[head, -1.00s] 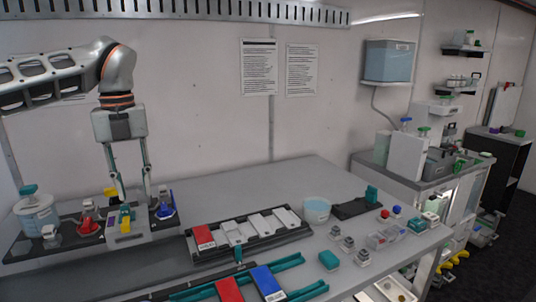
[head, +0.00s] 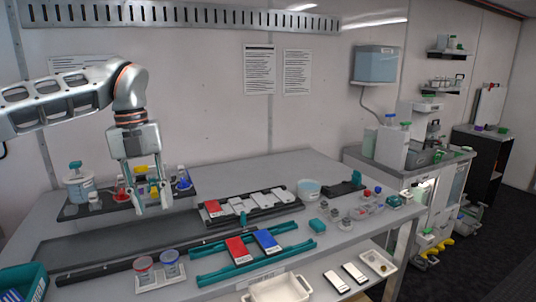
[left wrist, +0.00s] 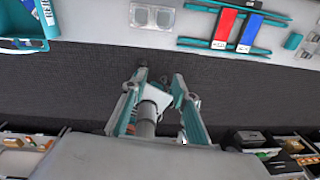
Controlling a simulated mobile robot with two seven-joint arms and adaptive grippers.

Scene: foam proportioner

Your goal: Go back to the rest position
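My left gripper (head: 152,208) hangs pointing down in the head view, its two fingers apart with nothing between them. It appears in front of the black tray (head: 72,212) with flasks at the back left; how far apart they are is hard to tell. In the left wrist view, the gripper (left wrist: 155,95) also shows its fingers spread, with dark floor and what looks like part of my own body beyond. My right gripper is in neither view.
On the table are a red box (head: 238,250) and a blue box (head: 267,241) in a teal rack (head: 205,277), and two cups in a clear holder (head: 158,284). A teal bin (head: 40,285) is at lower left. A white tray (head: 280,290) is at the front.

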